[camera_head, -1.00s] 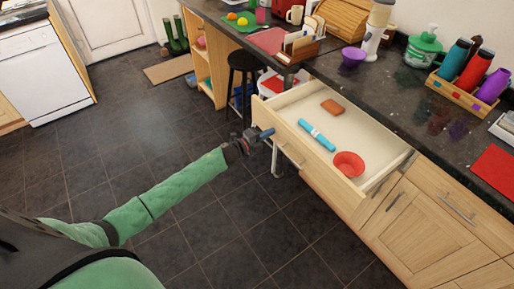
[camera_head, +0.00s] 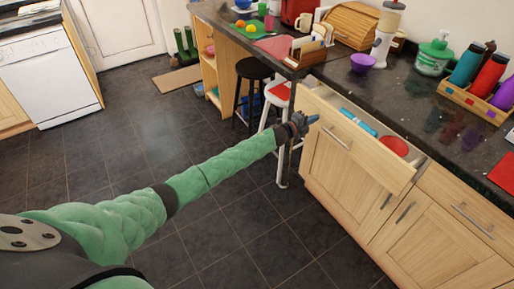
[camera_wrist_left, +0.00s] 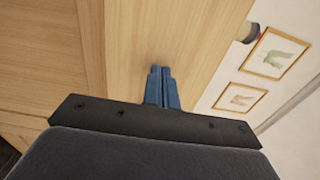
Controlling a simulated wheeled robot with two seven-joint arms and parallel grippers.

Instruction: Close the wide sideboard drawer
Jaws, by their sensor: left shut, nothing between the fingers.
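The wide sideboard drawer (camera_head: 359,139) is of light wood with a metal bar handle and stands partly open below the dark counter. A red bowl (camera_head: 395,146) and a blue item (camera_head: 357,121) show inside it; the rest of the inside is hidden under the counter. My left gripper (camera_head: 307,121) is at the left end of the drawer front. In the left wrist view its blue fingers (camera_wrist_left: 162,88) are together with nothing between them, against or very near a light wood panel (camera_wrist_left: 150,35); contact is hard to tell. My right gripper is not in view.
The counter (camera_head: 405,100) carries a purple bowl (camera_head: 363,63), a green-lidded jar (camera_head: 434,57) and a crate of bottles (camera_head: 470,101). A white stool (camera_head: 280,136) and a black stool (camera_head: 253,72) stand left of the drawer. The floor (camera_head: 130,125) at left is clear.

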